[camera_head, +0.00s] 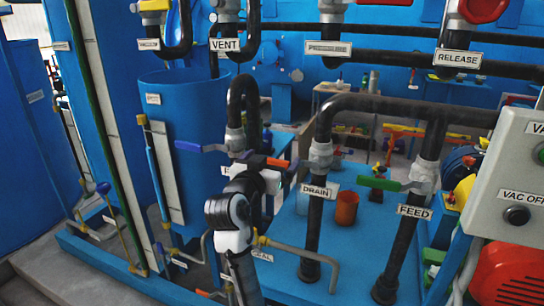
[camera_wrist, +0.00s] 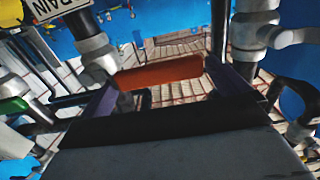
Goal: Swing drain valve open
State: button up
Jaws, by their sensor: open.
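The black DRAIN pipe (camera_head: 313,235) stands right of centre in the head view, with a white label and a grey valve body (camera_head: 320,153) at its top. The valve body also shows at upper left in the wrist view (camera_wrist: 97,62). My gripper (camera_head: 280,168) is just left of this valve. It is open, its two dark purplish sides showing left and right in the wrist view. An orange bar (camera_wrist: 160,72) lies across the space between them. I cannot tell whether this bar is part of the drain lever or touches the gripper.
The FEED pipe (camera_head: 408,245) with a green lever (camera_head: 380,183) stands right. An orange cup (camera_head: 346,208) sits on the blue base. A grey control box (camera_head: 512,180) is at far right.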

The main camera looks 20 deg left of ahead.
jog(key=shift+w, duration=0.3)
jog(key=c, duration=1.2)
jog(key=shift+r, duration=0.1)
